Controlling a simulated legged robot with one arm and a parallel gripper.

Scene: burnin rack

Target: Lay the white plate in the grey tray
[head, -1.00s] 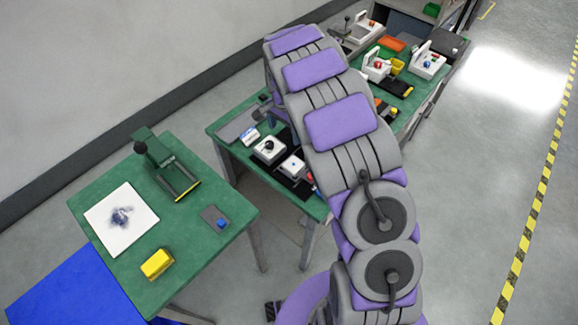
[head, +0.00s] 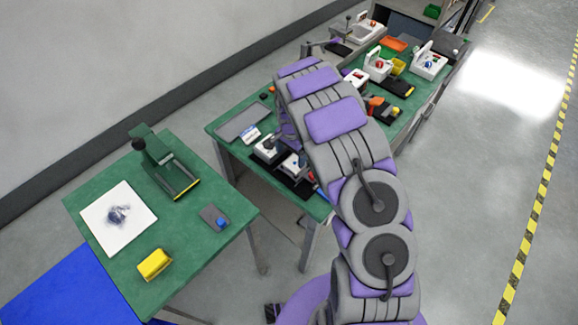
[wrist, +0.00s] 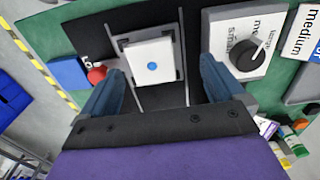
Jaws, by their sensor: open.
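The white plate (wrist: 140,52), square with a blue dot in its middle, lies on a black base between grey rails in the wrist view. In the head view the white plate (head: 291,166) is partly covered by my arm. My gripper (wrist: 162,68) is open, its two dark blue fingers spread to the left and right of the plate. I cannot tell whether they touch it. The grey tray (head: 241,122) is flat and looks empty, on the green bench left of my arm. A grey surface at the wrist view's right edge (wrist: 306,86) may be its edge.
A white box with a black knob (wrist: 243,50) stands right of the plate. A red knob (wrist: 97,74) and a blue block (wrist: 68,71) are at the left. A separate green table (head: 100,185) stands at the left, with a gap between.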

